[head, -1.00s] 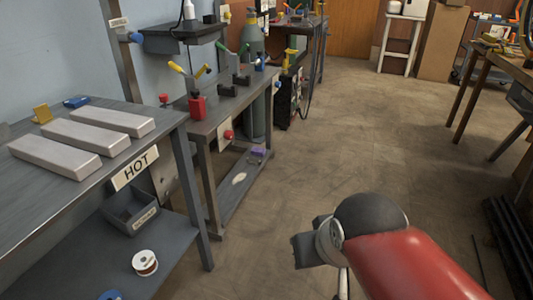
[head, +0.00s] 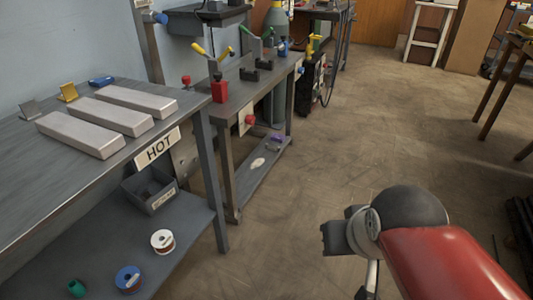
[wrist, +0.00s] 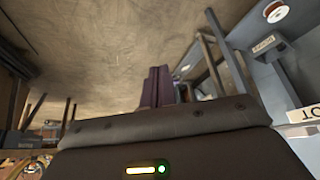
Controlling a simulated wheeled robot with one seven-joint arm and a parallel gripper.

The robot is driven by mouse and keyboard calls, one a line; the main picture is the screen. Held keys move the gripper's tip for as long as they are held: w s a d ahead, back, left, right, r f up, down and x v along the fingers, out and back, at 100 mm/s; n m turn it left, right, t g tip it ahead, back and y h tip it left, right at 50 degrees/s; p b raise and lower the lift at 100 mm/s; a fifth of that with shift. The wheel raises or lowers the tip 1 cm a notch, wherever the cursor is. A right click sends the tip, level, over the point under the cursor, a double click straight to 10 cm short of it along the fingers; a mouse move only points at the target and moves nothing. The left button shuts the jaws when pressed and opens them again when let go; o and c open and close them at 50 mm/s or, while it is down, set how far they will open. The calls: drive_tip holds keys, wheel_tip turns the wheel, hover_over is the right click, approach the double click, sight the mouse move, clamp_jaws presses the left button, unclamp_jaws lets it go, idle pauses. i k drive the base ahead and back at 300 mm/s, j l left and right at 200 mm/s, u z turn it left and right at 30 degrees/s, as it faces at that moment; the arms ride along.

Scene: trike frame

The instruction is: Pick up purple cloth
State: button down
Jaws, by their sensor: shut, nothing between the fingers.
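A small purple thing (head: 277,138), likely the purple cloth, lies at the far end of the low shelf under the second bench. It is too small to make out its folds. A small pale purple patch (wrist: 183,69) shows just beyond the fingers in the wrist view; I cannot tell whether it is the same thing. My gripper (wrist: 157,84) is shut and empty, its dark fingers together. In the head view, my red arm reaches over open floor at lower right, well apart from the shelf.
The near bench (head: 45,195) holds metal bars (head: 122,116), a HOT sign (head: 158,148) and spools (head: 162,242) below. Bench legs (head: 208,185) stand between the low shelf (head: 250,180) and the near bench. The floor (head: 370,140) in the middle is clear.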

sight(276, 138)
drive_tip(key=i+l, duration=0.1)
drive_tip(key=i, duration=0.5)
drive_tip(key=i+l+u, duration=0.1)
drive_tip(key=i, duration=0.5)
drive_tip(key=i+l, duration=0.15)
drive_tip(key=i, duration=0.4)
drive_tip(key=i+l+u, duration=0.1)
drive_tip(key=i, duration=0.5)
drive_tip(key=i+l, duration=0.2)
drive_tip(key=i, duration=0.4)
drive_tip(key=u, duration=0.05)
